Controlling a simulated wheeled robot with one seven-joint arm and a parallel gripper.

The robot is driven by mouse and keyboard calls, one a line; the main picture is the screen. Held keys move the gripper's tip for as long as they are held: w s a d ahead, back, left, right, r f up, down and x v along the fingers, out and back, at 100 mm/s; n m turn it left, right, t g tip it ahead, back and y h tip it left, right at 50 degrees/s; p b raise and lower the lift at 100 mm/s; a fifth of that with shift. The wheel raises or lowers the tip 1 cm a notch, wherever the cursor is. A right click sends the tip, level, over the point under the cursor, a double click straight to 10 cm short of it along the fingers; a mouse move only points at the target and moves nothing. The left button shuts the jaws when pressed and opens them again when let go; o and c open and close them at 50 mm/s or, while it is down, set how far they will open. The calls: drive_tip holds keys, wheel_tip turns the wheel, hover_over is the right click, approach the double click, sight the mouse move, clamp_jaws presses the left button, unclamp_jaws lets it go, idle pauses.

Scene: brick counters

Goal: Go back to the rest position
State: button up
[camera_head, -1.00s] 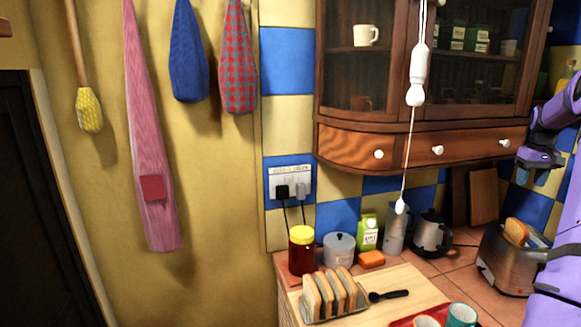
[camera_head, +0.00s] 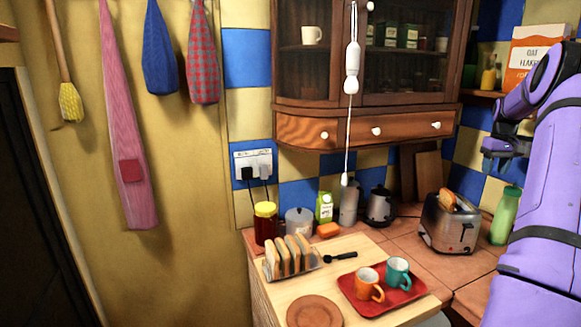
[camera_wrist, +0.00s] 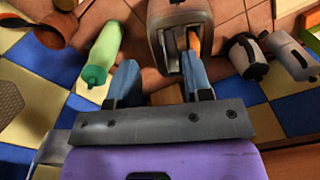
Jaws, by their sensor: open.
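My purple arm comes in from the right in the head view. My gripper (camera_head: 497,160) is raised above the counter, in front of the tiled wall, to the right of the wall cabinet. It holds nothing. In the wrist view my gripper (camera_wrist: 160,80) has its two blue-grey fingers spread apart with nothing between them. The toaster (camera_wrist: 180,20) with bread in it shows beyond the right finger. A green bottle (camera_wrist: 103,55) shows left of the left finger. Neither appears to be held.
The toaster (camera_head: 449,226) and green bottle (camera_head: 505,215) stand on the tiled counter below my gripper. The wooden cabinet (camera_head: 300,130) hangs left of it, with a pull cord (camera_head: 348,130) in front. A red tray (camera_head: 395,306) carries two mugs. A toast rack (camera_head: 292,262) stands left.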

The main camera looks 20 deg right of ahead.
drive_tip(key=w+a+r+n, duration=0.1)
drive_tip(key=w+a+r, duration=0.15)
drive_tip(key=a, duration=0.45)
drive_tip(key=w+a+r+h, duration=0.1)
drive_tip(key=a+r, duration=0.3)
drive_tip(key=a, duration=0.2)
drive_tip(key=w+a+r+n, duration=0.1)
drive_tip(key=w+a+r, duration=0.1)
drive_tip(key=a+r, duration=0.35)
drive_tip(key=s+a+r+t, duration=0.2)
drive_tip(key=a+r, duration=0.1)
drive_tip(key=a, duration=1.5)
drive_tip(key=s+a+r+n+t, duration=0.1)
drive_tip(key=s+a, duration=0.4)
drive_tip(key=a, duration=0.2)
drive_tip(key=s+a+n, duration=0.1)
drive_tip(key=s+a, duration=0.3)
drive_tip(key=a, duration=0.4)
drive_tip(key=s+a+f+t, duration=0.1)
drive_tip(key=s+a+f, duration=0.1)
drive_tip(key=s+a, duration=0.2)
drive_tip(key=s+a+f+n+t+y, duration=0.1)
drive_tip(key=s+a+f, duration=0.2)
drive_tip(key=s, duration=0.7)
drive_tip(key=shift+s+a+f, duration=0.25)
drive_tip(key=shift+a+f, duration=0.1)
drive_tip(key=shift+a, duration=0.9)
